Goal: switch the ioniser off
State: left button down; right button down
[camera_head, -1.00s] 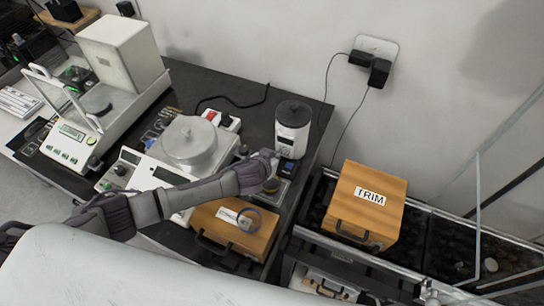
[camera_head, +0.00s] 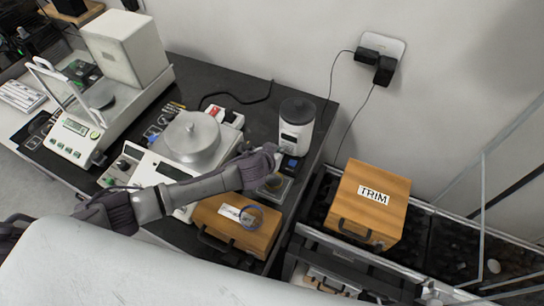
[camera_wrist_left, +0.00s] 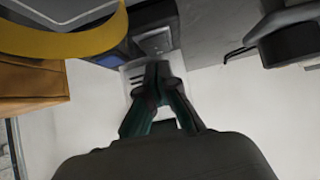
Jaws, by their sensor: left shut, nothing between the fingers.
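A white cylinder with a dark top (camera_head: 296,126), which looks like the ioniser, stands at the right end of the black table. A small blue part (camera_head: 290,163) shows near its foot. My left gripper (camera_head: 276,151) is shut and empty, close beside the lower left of the cylinder. In the left wrist view the shut fingertips (camera_wrist_left: 158,70) are in front of a pale surface and a small grey panel (camera_wrist_left: 153,42). I cannot tell if they touch it. The switch and its position are not clear. My right gripper is not in view.
A balance with a round metal pan (camera_head: 193,138) stands left of the cylinder. A wooden case (camera_head: 238,238) lies at the table's front edge. A power strip with a red switch (camera_head: 215,112) is behind. A wooden TRIM case (camera_head: 368,180) stands on a rack at right.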

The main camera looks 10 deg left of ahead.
pick_arm(q)
jog(key=v, duration=0.6)
jog(key=shift+s+a, duration=0.1)
jog(key=shift+s, duration=0.35)
